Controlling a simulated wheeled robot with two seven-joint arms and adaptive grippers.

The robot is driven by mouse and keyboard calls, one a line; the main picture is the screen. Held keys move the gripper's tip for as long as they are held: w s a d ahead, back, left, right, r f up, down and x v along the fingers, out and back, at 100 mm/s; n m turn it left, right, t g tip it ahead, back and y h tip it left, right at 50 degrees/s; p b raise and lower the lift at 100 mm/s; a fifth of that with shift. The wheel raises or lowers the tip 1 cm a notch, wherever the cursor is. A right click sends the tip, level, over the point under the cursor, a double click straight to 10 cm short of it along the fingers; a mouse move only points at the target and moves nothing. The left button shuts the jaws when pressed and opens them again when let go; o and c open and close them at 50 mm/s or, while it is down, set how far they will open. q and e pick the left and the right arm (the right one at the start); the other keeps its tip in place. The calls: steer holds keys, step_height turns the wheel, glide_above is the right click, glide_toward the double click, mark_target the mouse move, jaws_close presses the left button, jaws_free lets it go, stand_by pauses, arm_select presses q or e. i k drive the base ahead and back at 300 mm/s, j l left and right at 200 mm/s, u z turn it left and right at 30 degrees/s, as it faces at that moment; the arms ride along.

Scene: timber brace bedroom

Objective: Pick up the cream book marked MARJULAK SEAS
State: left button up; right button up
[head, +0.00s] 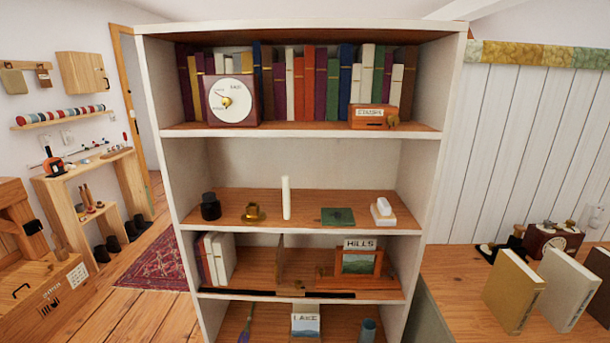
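No book in view shows a readable MARJULAK SEAS marking. A plain pale grey-cream book (567,289) stands upright on the wooden surface at the right, between a yellow-tan book (513,291) and a brown book (600,284) cut by the picture edge. Cream spines (222,258) also stand at the left of the bookcase's third shelf. More cream spines (366,73) stand among the coloured books on the top shelf. Their lettering is too small to read. Neither of my grippers is in view.
A white bookcase (153,130) fills the middle. A dial clock (233,100) and small orange box (373,116) front its top books. A candle (286,197) and small items stand below. The right wooden surface (455,270) is bare near its left side. Wooden furniture stands left.

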mark_target(571, 287)
steer(key=z, duration=1.75)
